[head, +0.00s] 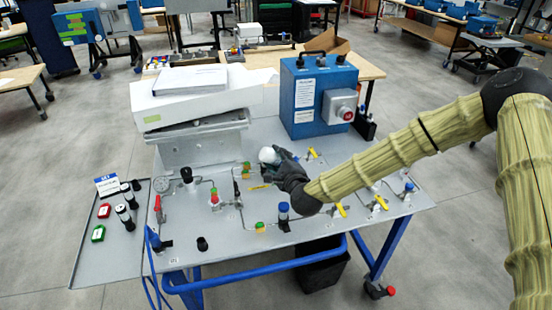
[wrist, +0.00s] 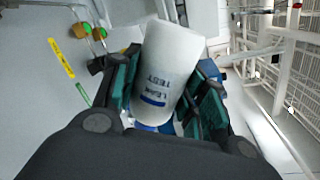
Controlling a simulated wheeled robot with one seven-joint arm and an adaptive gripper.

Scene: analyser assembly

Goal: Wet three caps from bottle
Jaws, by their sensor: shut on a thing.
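My gripper (head: 280,158) is shut on a white bottle (head: 268,154) above the middle of the grey bench panel (head: 190,235). In the wrist view the bottle (wrist: 170,60) lies between the two finger pads (wrist: 163,92), with "LEAK TEST" lettering and a blue band. Brass fittings with green tops, which may be the caps, stand on the panel: a pair just left of the bottle (head: 246,170), one nearer the front (head: 260,227). The pair also shows at the upper left of the wrist view (wrist: 88,31). Whether any cap is wet cannot be seen.
A blue control box (head: 318,95) with a red button stands behind the gripper. A white analyser housing (head: 195,100) stands at the left rear. Yellow-handled valves (head: 341,210), a blue-topped post (head: 283,212) and thin tubing crowd the panel. A side tray (head: 105,255) holds small parts.

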